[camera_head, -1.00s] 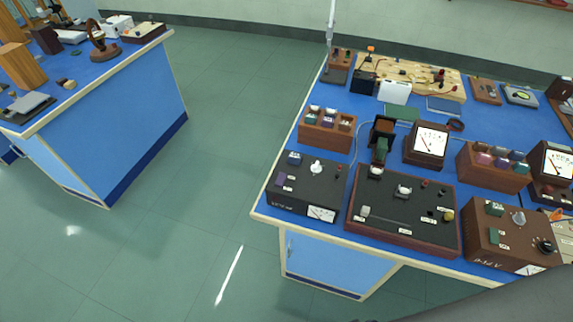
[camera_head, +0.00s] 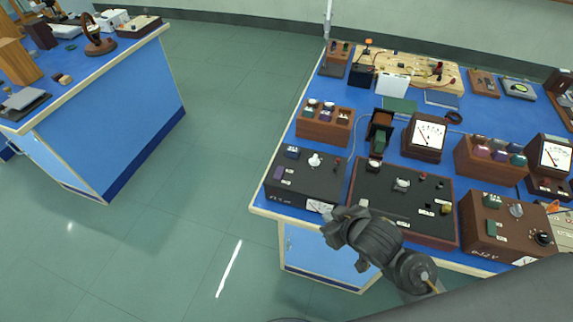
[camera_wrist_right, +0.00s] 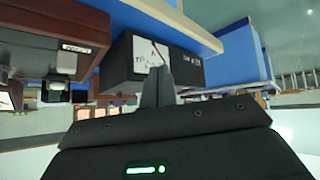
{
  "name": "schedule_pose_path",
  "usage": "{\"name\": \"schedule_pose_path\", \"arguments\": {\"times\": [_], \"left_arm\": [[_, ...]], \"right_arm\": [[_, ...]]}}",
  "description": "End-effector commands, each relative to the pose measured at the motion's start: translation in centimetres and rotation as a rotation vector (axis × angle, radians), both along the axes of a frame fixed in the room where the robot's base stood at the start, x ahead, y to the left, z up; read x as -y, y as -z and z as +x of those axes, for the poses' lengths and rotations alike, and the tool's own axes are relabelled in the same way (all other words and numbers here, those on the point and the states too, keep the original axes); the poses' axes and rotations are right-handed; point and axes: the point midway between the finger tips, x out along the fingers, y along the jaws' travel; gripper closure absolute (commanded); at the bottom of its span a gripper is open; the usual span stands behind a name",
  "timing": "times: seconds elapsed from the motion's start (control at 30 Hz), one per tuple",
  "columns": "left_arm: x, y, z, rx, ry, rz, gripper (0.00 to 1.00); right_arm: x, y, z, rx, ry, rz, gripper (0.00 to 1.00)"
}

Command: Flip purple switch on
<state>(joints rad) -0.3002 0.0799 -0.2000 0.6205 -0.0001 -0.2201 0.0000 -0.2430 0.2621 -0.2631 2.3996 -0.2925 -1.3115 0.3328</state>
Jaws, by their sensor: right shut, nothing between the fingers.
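The purple switch (camera_head: 279,172) is a small purple rocker on the left part of the top of a black box (camera_head: 300,182) at the bench's front left corner. Whether it is tipped on or off is too small to tell. My right gripper (camera_head: 330,214) is shut and empty, near the box's front right corner by its meter, to the right of the switch. In the right wrist view the shut fingers (camera_wrist_right: 157,86) point toward the black box (camera_wrist_right: 150,60), which appears upside down; the switch does not show there. My left gripper is not in view.
A wider black panel with a wooden frame (camera_head: 447,241) stands right of the box, close to my gripper. A brown supply box (camera_head: 480,230) is further right. A wooden holder (camera_head: 323,132) stands behind. Open floor (camera_head: 200,230) lies to the left.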

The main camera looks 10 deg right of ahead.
Motion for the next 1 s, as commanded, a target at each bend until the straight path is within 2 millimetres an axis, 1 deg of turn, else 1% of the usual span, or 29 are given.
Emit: {"name": "schedule_pose_path", "arguments": {"times": [0.03, 0.17, 0.2, 0.3, 0.4, 0.47, 0.57, 0.6, 0.7, 0.8, 0.9, 1.0], "left_arm": [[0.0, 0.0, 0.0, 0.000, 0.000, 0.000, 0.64], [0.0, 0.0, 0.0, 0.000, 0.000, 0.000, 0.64], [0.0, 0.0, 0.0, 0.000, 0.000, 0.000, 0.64], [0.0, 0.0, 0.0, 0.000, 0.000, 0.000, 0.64], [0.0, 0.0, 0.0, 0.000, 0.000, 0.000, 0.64], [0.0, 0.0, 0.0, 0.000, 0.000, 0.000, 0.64], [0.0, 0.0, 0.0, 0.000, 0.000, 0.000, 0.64], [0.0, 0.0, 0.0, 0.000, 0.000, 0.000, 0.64], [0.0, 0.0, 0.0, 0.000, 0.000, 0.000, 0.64], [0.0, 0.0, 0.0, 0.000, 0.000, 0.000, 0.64], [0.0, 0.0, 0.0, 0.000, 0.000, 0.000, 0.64], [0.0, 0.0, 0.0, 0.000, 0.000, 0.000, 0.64]], "right_arm": [[-0.9, -1.5, 1.8, 0.065, -0.042, 0.006, 1.00], [-4.0, -5.3, 5.7, 0.217, -0.175, 0.043, 1.00], [-5.1, -6.5, 6.7, 0.258, -0.228, 0.055, 1.00], [-7.5, -9.3, 8.9, 0.338, -0.382, 0.078, 1.00], [-8.7, -11.3, 10.3, 0.352, -0.536, 0.081, 1.00], [-8.7, -12.0, 10.8, 0.326, -0.610, 0.072, 1.00], [-7.4, -12.6, 11.5, 0.251, -0.689, 0.042, 1.00], [-6.7, -12.8, 11.8, 0.216, -0.704, 0.030, 1.00], [-4.8, -13.2, 12.1, 0.136, -0.720, 0.002, 1.00], [-3.4, -13.5, 12.3, 0.078, -0.716, -0.016, 1.00], [-2.7, -13.6, 12.3, 0.048, -0.712, -0.024, 1.00], [-2.5, -13.6, 12.3, 0.041, -0.711, -0.025, 1.00]]}}
